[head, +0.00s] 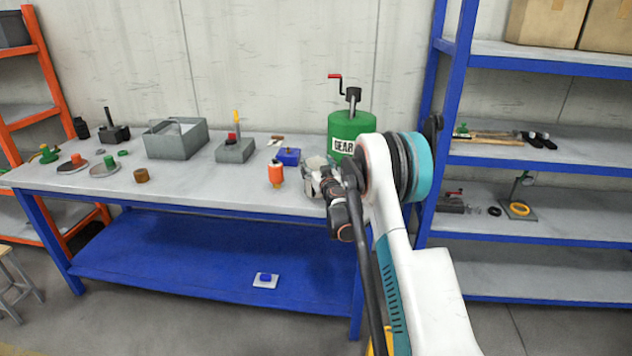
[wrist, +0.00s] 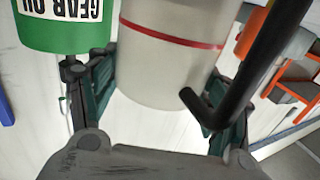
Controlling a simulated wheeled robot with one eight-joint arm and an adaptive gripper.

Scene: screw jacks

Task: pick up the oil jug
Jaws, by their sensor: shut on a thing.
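The oil jug (wrist: 165,55) is a pale, translucent container with a red band around it, seen large in the wrist view. My gripper (wrist: 158,103) has one dark finger on each side of it and is shut on it. A black bent tube (wrist: 250,75) crosses in front of the jug's right side. In the head view my gripper (head: 318,180) is at the right end of the workbench, and the jug is mostly hidden behind it and my arm. I cannot tell whether the jug touches the bench top.
A green gear oil drum (head: 350,125) with a red crank stands close behind my gripper on the workbench (head: 215,185). Blue shelving (head: 530,148) stands right. The bench's front middle is clear.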

